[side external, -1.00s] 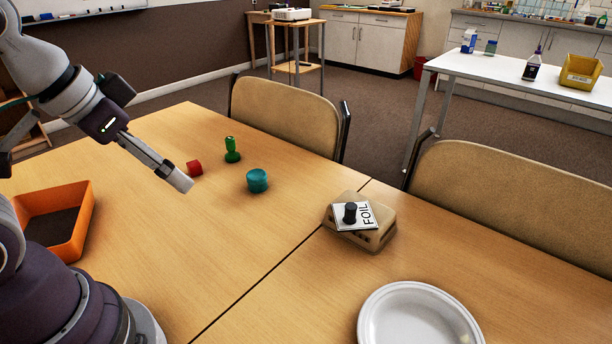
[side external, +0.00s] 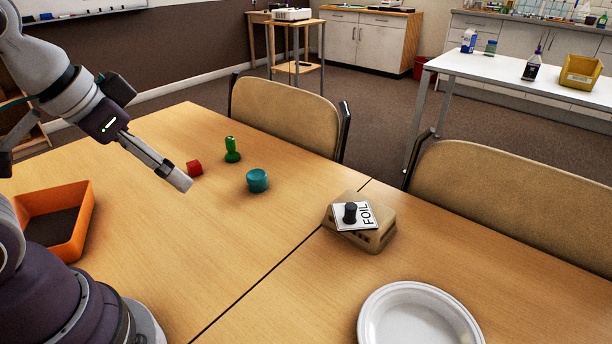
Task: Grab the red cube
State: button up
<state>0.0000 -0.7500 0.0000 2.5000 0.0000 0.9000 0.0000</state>
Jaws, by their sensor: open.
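The red cube (side external: 195,167) sits on the wooden table, left of a green peg-like figure. My gripper (side external: 180,182) is in front of and just left of the cube in the side external view, pointing down and to the right. Its fingertips appear close to the cube but apart from it, with nothing held. The gripper is open, though the gap between its fingers is hard to see from this angle. The cube's lower left edge lies near the fingertips in the picture.
The green figure (side external: 232,150) and a teal round piece (side external: 257,181) stand right of the cube. An orange tray (side external: 82,240) is at the left. The table's middle front is clear.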

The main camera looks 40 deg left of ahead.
jog(key=n+g+y, duration=0.3)
jog(key=n+y, duration=0.3)
jog(key=n, duration=0.7)
send_over(193, 164)
jog(key=s+d, duration=0.3)
jog(key=d, duration=0.2)
notch_tip(193, 164, down, 12)
jog(key=shift+n, duration=0.3)
jog(key=x, duration=0.5)
jog(key=shift+w+a+f, duration=0.1)
jog(key=shift+f, duration=0.05)
jog(key=shift+w+x, duration=0.2)
jog(key=shift+x, duration=1.15)
jog(key=shift+w+x, duration=0.2)
jog(key=shift+x, duration=1.1)
jog(key=shift+c, duration=0.2)
jog(key=c, duration=1)
